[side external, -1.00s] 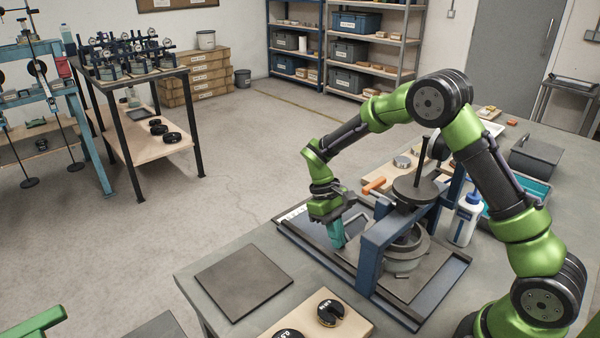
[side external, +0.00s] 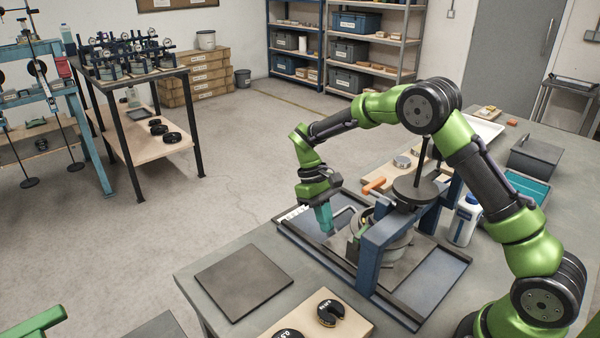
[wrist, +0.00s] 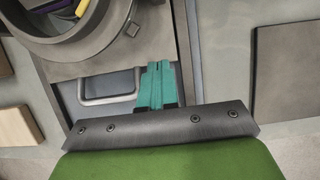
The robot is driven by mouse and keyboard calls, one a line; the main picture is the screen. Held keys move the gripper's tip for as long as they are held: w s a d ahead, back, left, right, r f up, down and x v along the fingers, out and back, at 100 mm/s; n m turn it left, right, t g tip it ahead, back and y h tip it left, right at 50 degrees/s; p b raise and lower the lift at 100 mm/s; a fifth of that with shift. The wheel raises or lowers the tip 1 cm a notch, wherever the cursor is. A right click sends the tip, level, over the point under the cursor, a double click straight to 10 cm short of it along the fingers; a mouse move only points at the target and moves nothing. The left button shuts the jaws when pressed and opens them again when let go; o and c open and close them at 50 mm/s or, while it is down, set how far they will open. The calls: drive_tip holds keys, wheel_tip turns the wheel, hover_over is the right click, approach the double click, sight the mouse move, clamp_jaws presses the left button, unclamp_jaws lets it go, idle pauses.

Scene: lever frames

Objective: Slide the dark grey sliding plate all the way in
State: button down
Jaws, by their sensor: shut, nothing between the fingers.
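The dark grey sliding plate (side external: 342,246) lies in a blue-bottomed tray with dark rails (side external: 300,247) and carries a round grey ring. The plate reaches out from under the blue press frame (side external: 370,262) toward my gripper, and blue tray floor shows bare on the frame's other side. In the wrist view the plate (wrist: 155,40) is at the top, with a grey U-shaped handle (wrist: 110,99) at its near edge. My gripper (side external: 325,230) has teal fingers, shut and empty. In the wrist view the fingertips (wrist: 158,66) are right of the handle, by the plate's edge; contact is unclear.
A dark weight disc (side external: 416,191) on a rod stands over the frame, with an orange-handled part (side external: 374,185) beside it. A white bottle (side external: 465,220) stands right of the frame. A flat dark plate (side external: 243,281) and a board with black weights (side external: 331,313) lie in front.

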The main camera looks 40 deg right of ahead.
drive_tip(key=shift+w+d+r, duration=0.65)
drive_tip(key=shift+w+r, duration=2.8)
drive_tip(key=shift+w, duration=1.15)
drive_tip(key=x, duration=0.9)
drive_tip(key=shift+s+f, duration=0.1)
drive_tip(key=shift+f, duration=0.1)
drive_tip(key=s, duration=0.2)
drive_tip(key=shift+s+f, duration=0.25)
drive_tip(key=shift+s, duration=0.85)
